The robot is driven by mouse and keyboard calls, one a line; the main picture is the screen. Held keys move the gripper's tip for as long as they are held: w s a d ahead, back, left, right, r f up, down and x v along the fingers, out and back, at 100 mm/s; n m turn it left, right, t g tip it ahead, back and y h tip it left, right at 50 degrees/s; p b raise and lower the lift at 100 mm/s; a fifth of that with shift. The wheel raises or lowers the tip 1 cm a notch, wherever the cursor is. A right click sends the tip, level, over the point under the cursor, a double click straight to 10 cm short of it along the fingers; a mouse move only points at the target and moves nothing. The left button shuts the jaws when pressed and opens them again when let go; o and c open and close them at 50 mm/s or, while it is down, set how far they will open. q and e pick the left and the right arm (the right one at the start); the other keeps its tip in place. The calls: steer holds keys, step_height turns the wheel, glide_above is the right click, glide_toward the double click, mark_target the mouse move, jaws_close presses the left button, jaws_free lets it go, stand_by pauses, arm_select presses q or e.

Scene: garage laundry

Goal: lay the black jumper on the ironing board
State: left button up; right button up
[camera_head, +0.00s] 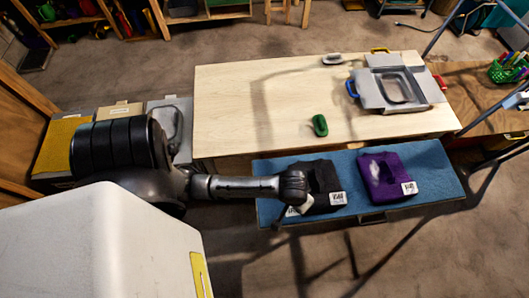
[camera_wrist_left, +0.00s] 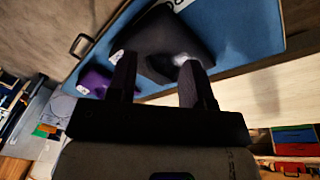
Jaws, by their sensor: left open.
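The black jumper (camera_head: 322,178) lies folded, with white tags, on a blue-topped board (camera_head: 265,172) with a front handle. I cannot tell for sure whether this board is the ironing board. A purple jumper (camera_head: 388,176) with a white patch lies to its right on the same board. My left gripper (camera_head: 299,190) is at the black jumper's left edge and hides part of it. In the left wrist view my left gripper (camera_wrist_left: 160,66) is open, with the black jumper (camera_wrist_left: 158,38) just beyond its fingers. Contact cannot be told. My right gripper is not in view.
A pale wooden table (camera_head: 240,105) stands behind the blue board. Bins (camera_head: 60,140) stand at the left; dark poles cross at the right.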

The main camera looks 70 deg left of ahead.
arm_select(q)
steer(key=s+r+m, duration=0.2)
steer(key=s+m, duration=0.1)
steer(key=s, duration=0.2)
steer(key=s+a+r+m+t, duration=0.1)
steer(key=s+r+m, duration=0.1)
steer(key=s+m, duration=0.2)
steer(key=shift+s+a+r, duration=0.2)
steer(key=shift+s+r, duration=0.15)
steer(key=shift+s, duration=0.45)
